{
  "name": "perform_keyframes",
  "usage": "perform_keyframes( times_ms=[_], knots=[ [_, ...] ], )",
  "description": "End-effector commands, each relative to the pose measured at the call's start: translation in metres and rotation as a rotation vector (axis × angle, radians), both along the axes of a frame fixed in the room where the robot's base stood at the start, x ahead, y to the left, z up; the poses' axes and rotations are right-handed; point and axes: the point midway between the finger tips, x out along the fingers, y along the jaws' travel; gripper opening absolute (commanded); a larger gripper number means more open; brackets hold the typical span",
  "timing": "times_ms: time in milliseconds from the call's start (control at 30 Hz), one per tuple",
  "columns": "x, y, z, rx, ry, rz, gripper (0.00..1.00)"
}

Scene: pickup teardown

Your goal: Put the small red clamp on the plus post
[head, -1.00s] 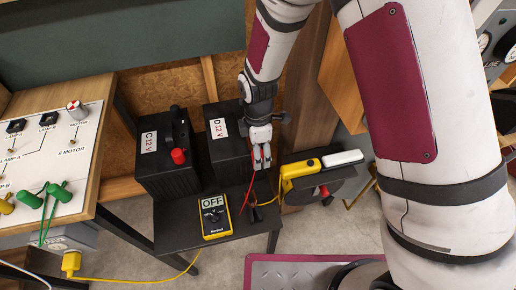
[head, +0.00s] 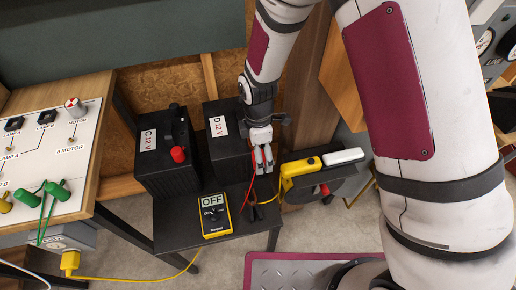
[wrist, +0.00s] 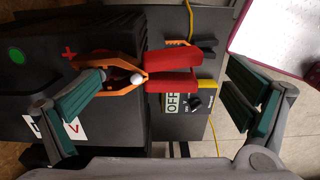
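The small red clamp (wrist: 172,70) has red handles and orange jaws. In the wrist view it lies between my fingers, with its jaws over the top of battery D near a red plus mark (wrist: 69,53). I cannot tell whether the jaws are around the plus post, which is hidden. My gripper (wrist: 172,98) is open, its green-padded fingers well apart on either side of the clamp. In the head view my gripper (head: 263,160) is at the front right of battery D (head: 224,146), with a red lead hanging below.
A yellow multimeter (head: 215,216) reading OFF and a black clamp (head: 255,212) lie on the black shelf (head: 180,232) in front. Battery C (head: 160,150), with a red-capped post, stands to the left. A yellow and white tool (head: 300,168) is close on the right.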

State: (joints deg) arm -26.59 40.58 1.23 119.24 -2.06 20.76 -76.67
Motion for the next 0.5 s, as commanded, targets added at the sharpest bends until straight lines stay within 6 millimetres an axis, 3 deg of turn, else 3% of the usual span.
perform_keyframes(
  times_ms=[267, 500],
  knots=[
    [0.003, 0.001, 0.008, 0.004, -0.006, -0.001, 0.96],
    [0.004, 0.001, 0.050, 0.005, -0.009, -0.002, 0.96]
  ],
)
